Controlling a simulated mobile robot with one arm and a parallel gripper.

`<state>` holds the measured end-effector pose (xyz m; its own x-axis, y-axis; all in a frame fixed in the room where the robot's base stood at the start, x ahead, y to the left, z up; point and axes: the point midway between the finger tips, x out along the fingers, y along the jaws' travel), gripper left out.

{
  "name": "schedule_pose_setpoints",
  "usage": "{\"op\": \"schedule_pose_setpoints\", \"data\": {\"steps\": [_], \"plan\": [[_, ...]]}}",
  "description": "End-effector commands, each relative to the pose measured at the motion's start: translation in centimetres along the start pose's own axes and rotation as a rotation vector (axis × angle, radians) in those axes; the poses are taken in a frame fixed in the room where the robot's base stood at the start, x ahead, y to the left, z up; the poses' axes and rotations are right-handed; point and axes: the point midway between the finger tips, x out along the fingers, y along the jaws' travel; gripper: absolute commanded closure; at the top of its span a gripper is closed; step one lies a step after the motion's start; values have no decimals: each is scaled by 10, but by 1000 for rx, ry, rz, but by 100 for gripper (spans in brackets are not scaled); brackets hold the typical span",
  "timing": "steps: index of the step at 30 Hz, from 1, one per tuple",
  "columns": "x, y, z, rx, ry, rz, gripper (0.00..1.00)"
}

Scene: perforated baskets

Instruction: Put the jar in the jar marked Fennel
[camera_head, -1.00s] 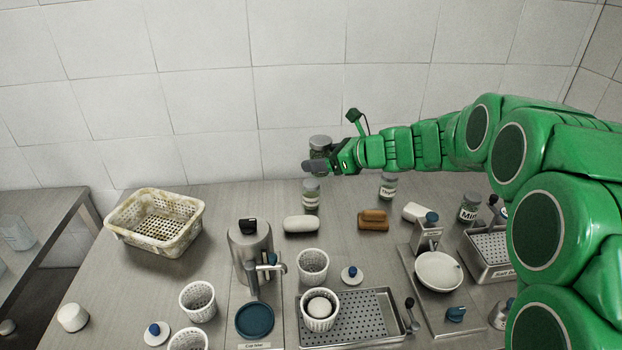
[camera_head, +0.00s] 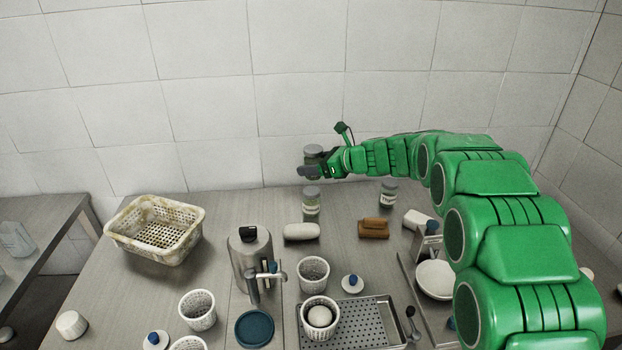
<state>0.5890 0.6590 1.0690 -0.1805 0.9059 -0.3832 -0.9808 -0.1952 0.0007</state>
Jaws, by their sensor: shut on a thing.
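My gripper (camera_head: 314,171) is at the back of the counter, shut on a glass jar (camera_head: 313,154) with a grey lid. The held jar is partly hidden by the fingers and looks upright. A second lidded jar (camera_head: 311,205) with a white label stands on the counter just below the held jar in the picture; its label is too small to read. A third jar (camera_head: 388,193), labelled as Thyme, stands to the right. I cannot make out a Fennel label on any jar.
A white sponge-like block (camera_head: 301,232) and a brown block (camera_head: 373,228) lie in front of the jars. A dirty perforated basket (camera_head: 154,230) is at the left. A steel canister (camera_head: 250,255), several white perforated cups and a perforated tray (camera_head: 365,322) fill the front. My arm covers the right side.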

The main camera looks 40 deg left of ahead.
Motion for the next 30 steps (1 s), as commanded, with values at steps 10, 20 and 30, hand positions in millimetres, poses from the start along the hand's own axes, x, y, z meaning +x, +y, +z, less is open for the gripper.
{"op": "schedule_pose_setpoints", "data": {"steps": [10, 20, 30], "plan": [[24, -20, -22, -1, 1, -1, 72], [32, -26, -28, -1, 0, -1, 72], [43, -25, -56, 1, 0, -1, 72]]}}
